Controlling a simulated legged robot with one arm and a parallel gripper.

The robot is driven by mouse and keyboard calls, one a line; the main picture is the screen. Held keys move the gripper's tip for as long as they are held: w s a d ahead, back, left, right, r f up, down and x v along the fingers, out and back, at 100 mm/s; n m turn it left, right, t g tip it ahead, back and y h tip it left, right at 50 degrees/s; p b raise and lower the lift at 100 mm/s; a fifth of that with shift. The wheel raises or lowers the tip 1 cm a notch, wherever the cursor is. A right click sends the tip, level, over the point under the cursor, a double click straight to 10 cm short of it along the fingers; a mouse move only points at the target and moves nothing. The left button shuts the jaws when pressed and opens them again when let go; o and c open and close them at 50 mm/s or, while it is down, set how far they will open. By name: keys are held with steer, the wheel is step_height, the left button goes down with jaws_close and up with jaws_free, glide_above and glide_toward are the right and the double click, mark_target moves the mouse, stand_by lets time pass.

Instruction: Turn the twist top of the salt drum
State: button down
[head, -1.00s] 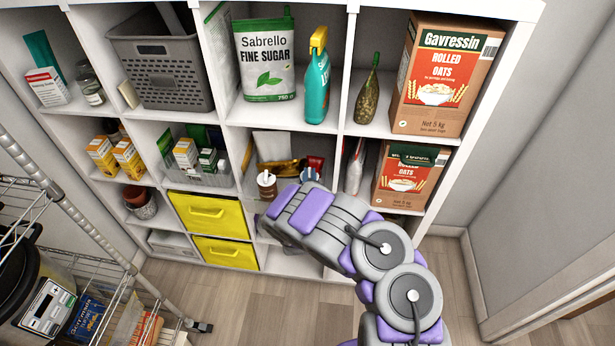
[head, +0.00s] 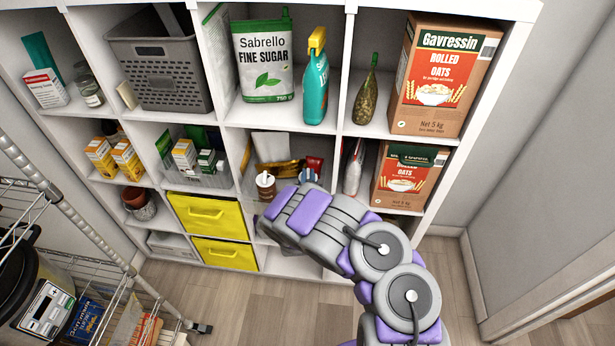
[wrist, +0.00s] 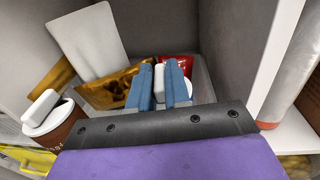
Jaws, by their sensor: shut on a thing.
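My gripper (wrist: 165,86) points down into a shelf cubby, its two blue fingers shut on the raised white grip of a twist top (wrist: 158,78). More of the white top shows just right of the right finger. The drum under it, taken as the salt drum, is hidden by my fingers and wrist. In the head view the blue fingertips (head: 309,175) show just above my wrist, and the held top cannot be made out there. A second drum (wrist: 62,135), brown with a white ridged top, stands to the left; it also shows in the head view (head: 267,196).
Gold packets (wrist: 108,90), a red packet (wrist: 178,64) and a pale upright board (wrist: 88,40) are close behind the fingers. Cubby dividers stand on both sides. A white packet (head: 354,168) is in the cubby to the right. Yellow bins (head: 205,212) are below left.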

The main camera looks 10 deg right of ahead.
steer(key=c, duration=1.1)
jaws_free()
steer(key=shift+c, duration=0.2)
steer(key=p+v, duration=0.6)
steer(key=v, duration=1.1)
steer(key=shift+s, duration=0.2)
steer(key=shift+a, duration=0.1)
